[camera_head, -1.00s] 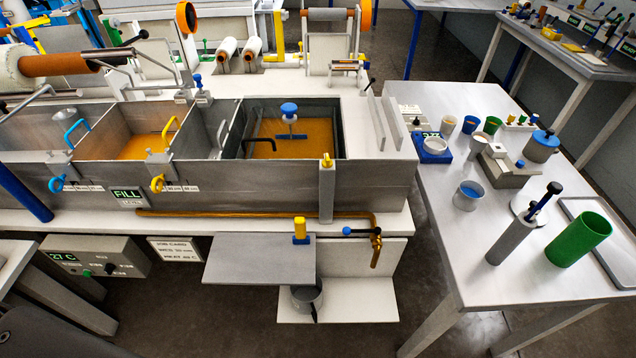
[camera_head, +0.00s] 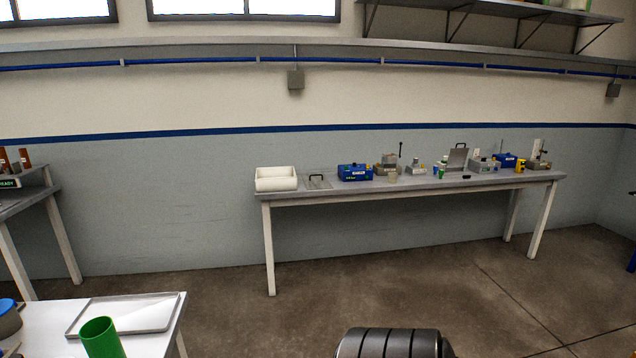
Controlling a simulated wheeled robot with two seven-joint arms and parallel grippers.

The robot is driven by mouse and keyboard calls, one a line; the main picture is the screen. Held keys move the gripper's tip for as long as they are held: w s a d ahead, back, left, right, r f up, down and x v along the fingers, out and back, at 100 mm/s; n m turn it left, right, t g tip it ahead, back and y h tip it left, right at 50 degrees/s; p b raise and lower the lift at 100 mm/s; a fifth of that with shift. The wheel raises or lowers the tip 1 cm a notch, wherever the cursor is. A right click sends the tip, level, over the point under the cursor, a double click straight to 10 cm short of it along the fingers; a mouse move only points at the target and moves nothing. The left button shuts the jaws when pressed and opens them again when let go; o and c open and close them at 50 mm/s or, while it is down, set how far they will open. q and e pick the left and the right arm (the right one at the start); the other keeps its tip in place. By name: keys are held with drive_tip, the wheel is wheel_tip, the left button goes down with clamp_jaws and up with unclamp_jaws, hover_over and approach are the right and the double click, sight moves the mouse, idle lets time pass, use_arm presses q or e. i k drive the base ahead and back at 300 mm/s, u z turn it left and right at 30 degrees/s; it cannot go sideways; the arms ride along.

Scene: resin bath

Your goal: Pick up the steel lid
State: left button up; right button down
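A flat grey steel plate with a dark handle (camera_head: 318,184), which looks like the steel lid, lies near the left end of a long table against the far wall. Neither of my grippers is in view.
A nearer white table at bottom left holds a tray (camera_head: 125,312) and a green cup (camera_head: 101,338).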

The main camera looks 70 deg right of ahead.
sight(315, 181)
drive_tip(key=z, duration=2.45)
drive_tip(key=i, duration=0.4)
drive_tip(key=z, duration=0.8)
drive_tip(key=i, duration=2.25)
drive_tip(key=u, duration=0.25)
drive_tip(key=i, duration=2)
drive_tip(key=u, duration=0.85)
